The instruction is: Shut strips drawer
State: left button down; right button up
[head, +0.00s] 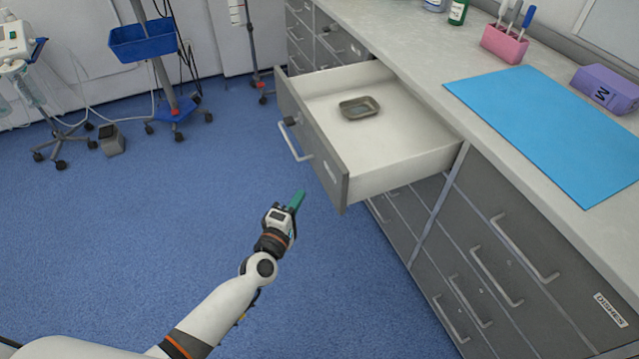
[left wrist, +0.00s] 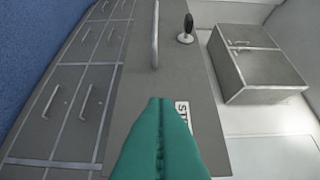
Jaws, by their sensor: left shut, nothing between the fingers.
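The strips drawer (head: 310,150) is pulled far out from the counter in the head view, with its grey front facing left. My left gripper (head: 297,200) has green fingers that are shut and empty, just left of and below the drawer front. In the left wrist view the shut fingers (left wrist: 160,130) point at the grey drawer front (left wrist: 165,70), with its label partly hidden behind them. The bar handle (left wrist: 155,35) and a dark knob (left wrist: 186,28) show beyond the fingertips. Contact with the front cannot be told. My right gripper is not in view.
The grey counter (head: 400,30) carries a blue mat (head: 555,125), a pink holder (head: 504,44) and a purple box (head: 606,88). Closed drawers (head: 490,270) lie below it. A wheeled stand with a blue basket (head: 143,40) is at the back left.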

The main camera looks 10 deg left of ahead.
pick_arm(q)
jog(key=shift+w+d, duration=0.65)
jog(key=shift+w, duration=0.35)
jog(key=shift+w+d, duration=0.7)
jog(key=shift+w, duration=0.3)
jog(key=shift+w+d, duration=0.65)
jog(key=shift+w, duration=0.35)
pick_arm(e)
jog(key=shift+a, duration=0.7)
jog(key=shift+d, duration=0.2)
